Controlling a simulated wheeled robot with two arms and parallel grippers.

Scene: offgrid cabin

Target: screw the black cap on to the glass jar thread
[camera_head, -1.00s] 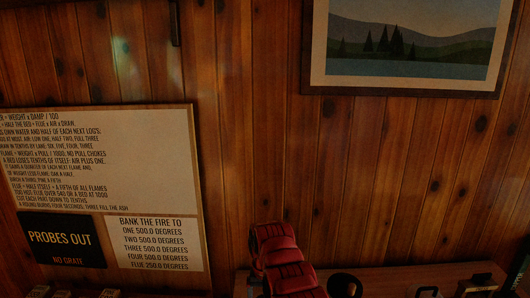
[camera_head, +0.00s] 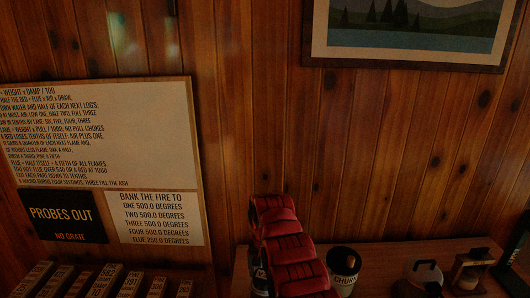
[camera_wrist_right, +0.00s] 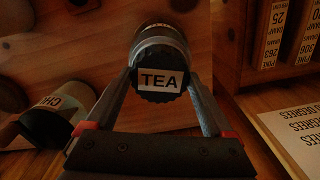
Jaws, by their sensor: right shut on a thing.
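The black cap (camera_wrist_right: 159,82) carries a white TEA label and has a ridged edge. In the right wrist view it faces me, with the glass jar (camera_wrist_right: 158,34) partly showing behind it. Cap and jar look in line, but I cannot tell how far the thread is engaged. My right gripper (camera_wrist_right: 160,74) is shut on the cap, with one finger on each side. In the head view the red right arm covers most of this spot, and its fingertips are hidden. My left gripper is not in view.
A wooden shelf (camera_head: 241,279) runs along the plank wall. A dark labelled canister (camera_head: 344,268) stands close to the right of my arm, with a clear vessel (camera_head: 426,274) farther right. Several numbered wooden blocks (camera_head: 104,281) stand at the lower left, under a notice board (camera_head: 100,140).

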